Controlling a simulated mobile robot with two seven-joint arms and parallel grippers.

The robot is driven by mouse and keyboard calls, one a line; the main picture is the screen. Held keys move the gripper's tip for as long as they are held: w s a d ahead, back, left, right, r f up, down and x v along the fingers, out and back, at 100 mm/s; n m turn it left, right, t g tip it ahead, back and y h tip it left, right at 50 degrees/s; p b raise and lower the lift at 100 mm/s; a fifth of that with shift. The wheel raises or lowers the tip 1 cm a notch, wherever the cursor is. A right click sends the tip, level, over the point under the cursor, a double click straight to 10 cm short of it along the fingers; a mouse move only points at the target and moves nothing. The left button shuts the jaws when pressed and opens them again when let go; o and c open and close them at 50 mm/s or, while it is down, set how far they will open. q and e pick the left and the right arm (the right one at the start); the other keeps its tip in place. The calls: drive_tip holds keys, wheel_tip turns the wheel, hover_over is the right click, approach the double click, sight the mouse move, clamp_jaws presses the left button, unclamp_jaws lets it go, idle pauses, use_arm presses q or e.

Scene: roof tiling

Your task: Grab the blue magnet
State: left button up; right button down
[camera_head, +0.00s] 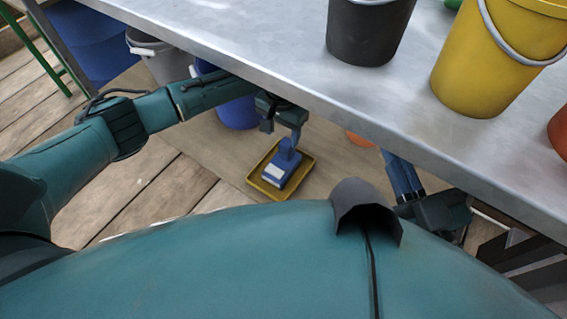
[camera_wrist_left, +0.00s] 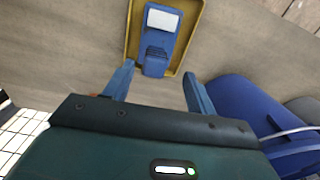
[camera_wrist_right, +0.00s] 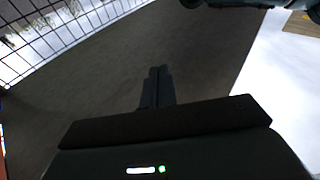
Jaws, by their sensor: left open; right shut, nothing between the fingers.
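The blue magnet (camera_head: 281,165) has a white label and an upright handle. It lies in a shallow yellow tray (camera_head: 256,184) on the floor below the table edge. In the left wrist view the magnet (camera_wrist_left: 158,42) is ahead of the fingers, in the tray (camera_wrist_left: 192,28). My left gripper (camera_head: 282,122) is above the tray, near the magnet's handle. In its wrist view the gripper (camera_wrist_left: 158,82) is open, with nothing between its fingers. My right gripper (camera_wrist_right: 157,75) is shut and empty, away from the magnet.
A grey metal table (camera_head: 280,62) spans above the tray and carries a black bucket (camera_head: 368,32) and a yellow bucket (camera_head: 490,62). Below it are blue containers (camera_head: 100,45) and a grey bucket (camera_head: 165,65). Wooden planks (camera_head: 140,195) lie open at left.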

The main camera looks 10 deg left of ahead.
sight(283, 146)
use_arm(q)
wheel_tip(283, 146, down, 3)
drive_tip(key=shift+r+b, duration=0.2)
drive_tip(key=shift+b, duration=0.15)
drive_tip(key=f+b, duration=0.3)
drive_tip(key=f, duration=0.1)
drive_tip(key=shift+s+d+f, duration=0.1)
drive_tip(key=shift+s+d, duration=0.1)
drive_tip(key=shift+s, duration=0.05)
drive_tip(key=shift+f, duration=0.3)
use_arm(e)
drive_tip(key=r+n+y, duration=0.1)
drive_tip(key=r+n+t+y, duration=0.1)
drive_tip(key=r+n+y, duration=0.1)
drive_tip(key=w+r+n+t+y, duration=0.1)
drive_tip(key=r, duration=0.1)
drive_tip(key=shift+d+r+y, duration=0.2)
drive_tip(key=shift+d+y, duration=0.05)
drive_tip(key=shift+y, duration=0.05)
use_arm(q)
drive_tip(key=shift+c, duration=0.6)
clamp_jaws()
drive_tip(key=shift+r, duration=0.1)
